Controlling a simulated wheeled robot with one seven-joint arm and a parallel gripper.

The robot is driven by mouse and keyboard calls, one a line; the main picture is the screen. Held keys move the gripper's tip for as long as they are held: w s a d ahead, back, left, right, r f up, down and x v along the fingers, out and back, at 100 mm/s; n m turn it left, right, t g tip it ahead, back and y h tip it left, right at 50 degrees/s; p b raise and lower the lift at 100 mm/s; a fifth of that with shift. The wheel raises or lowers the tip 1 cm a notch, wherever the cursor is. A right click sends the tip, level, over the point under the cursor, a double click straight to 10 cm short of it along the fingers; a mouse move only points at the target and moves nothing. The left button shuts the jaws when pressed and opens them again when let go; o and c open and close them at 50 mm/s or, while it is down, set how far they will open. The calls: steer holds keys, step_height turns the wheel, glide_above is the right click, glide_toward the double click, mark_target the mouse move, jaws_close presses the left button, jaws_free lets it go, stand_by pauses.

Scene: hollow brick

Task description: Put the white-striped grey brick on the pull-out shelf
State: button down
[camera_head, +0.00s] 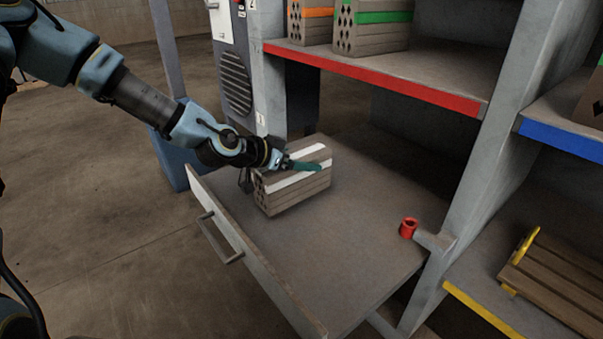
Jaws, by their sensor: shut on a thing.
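The white-striped grey brick (298,193) is over the left back part of the pull-out shelf (340,245). It looks level, with its holed end facing left and front. I cannot tell whether its underside rests on the shelf or hangs just above it. My gripper (303,165) reaches in from the left and is shut on the brick at its top. The gripper covers part of the white stripes. The pull-out shelf is drawn out, with its front panel and handle (219,240) facing left and front.
A red-edged shelf (390,85) above holds an orange-striped brick (311,20) and a green-striped brick (372,28). A small red cup-like piece (408,228) is at the pull-out shelf's right side. A blue-edged shelf (562,138) and a yellow-handled wooden pallet (555,280) are at right.

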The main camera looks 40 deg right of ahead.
steer(key=shift+f, duration=1.5)
steer(key=shift+f+b, duration=0.1)
steer(key=shift+b, duration=0.2)
jaws_free()
steer(key=shift+f, duration=0.1)
steer(key=shift+a+r, duration=0.15)
steer(key=shift+r, duration=0.05)
step_height(320, 180, up, 6)
steer(key=p, duration=0.2)
glide_above(276, 191)
steer(key=w, duration=0.4)
steer(key=shift+s+a+f, duration=0.2)
steer(key=shift+s+a, duration=0.05)
steer(key=shift+a, duration=0.1)
